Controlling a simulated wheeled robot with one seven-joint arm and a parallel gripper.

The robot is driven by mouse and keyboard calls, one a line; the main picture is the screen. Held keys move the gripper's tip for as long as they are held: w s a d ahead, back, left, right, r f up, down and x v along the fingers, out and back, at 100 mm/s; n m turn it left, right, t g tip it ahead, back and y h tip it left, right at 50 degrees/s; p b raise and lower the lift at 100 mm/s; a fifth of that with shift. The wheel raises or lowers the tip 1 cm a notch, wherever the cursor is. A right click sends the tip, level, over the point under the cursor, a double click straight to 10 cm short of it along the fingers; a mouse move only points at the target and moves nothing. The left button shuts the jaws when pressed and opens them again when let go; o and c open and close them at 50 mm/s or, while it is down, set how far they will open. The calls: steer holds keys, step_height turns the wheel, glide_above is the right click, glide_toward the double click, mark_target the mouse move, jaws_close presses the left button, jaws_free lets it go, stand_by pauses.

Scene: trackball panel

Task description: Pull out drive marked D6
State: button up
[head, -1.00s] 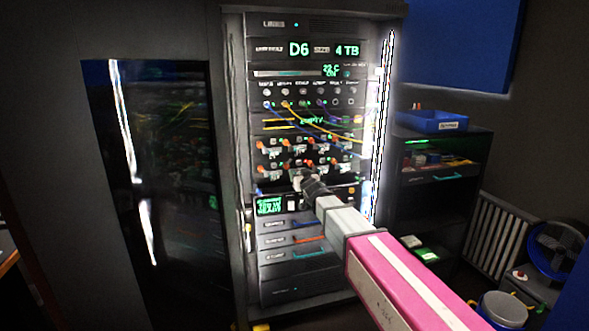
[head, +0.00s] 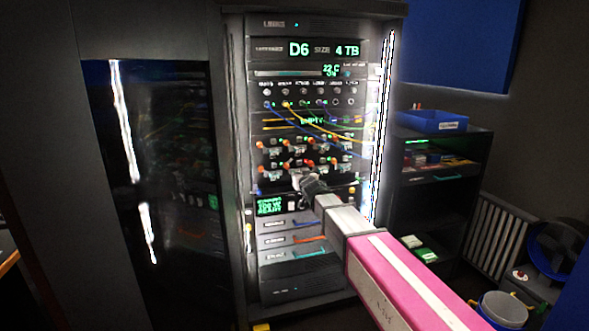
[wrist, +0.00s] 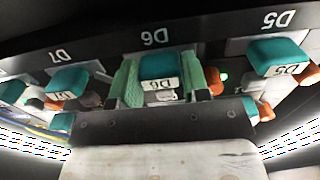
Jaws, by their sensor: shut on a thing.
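The drive D6 (wrist: 159,64) shows upside down in the wrist view, with a teal front and a white label reading D6. My gripper (wrist: 165,80) has its two green finger pads on either side of the teal front and is shut on it. In the head view my gripper (head: 300,182) is at the lower row of the drive bay, and its fingertips and the drive are too small to tell apart there. How far the drive sits out of its slot cannot be told.
Drive D5 (wrist: 277,56) is on one side and drive D7 (wrist: 68,80) on the other, both close to my fingers, with orange latches. Cables (head: 310,120) hang across the rack above. A display (head: 298,50) reads D6. A blue bin (head: 432,121) stands on the shelf at right.

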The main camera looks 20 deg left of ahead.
steer(key=v, duration=0.8)
stand_by(1.4)
steer(key=shift+s, duration=0.15)
steer(key=v, duration=0.7)
steer(key=shift+s, duration=0.3)
stand_by(1.1)
steer(key=shift+d, duration=0.15)
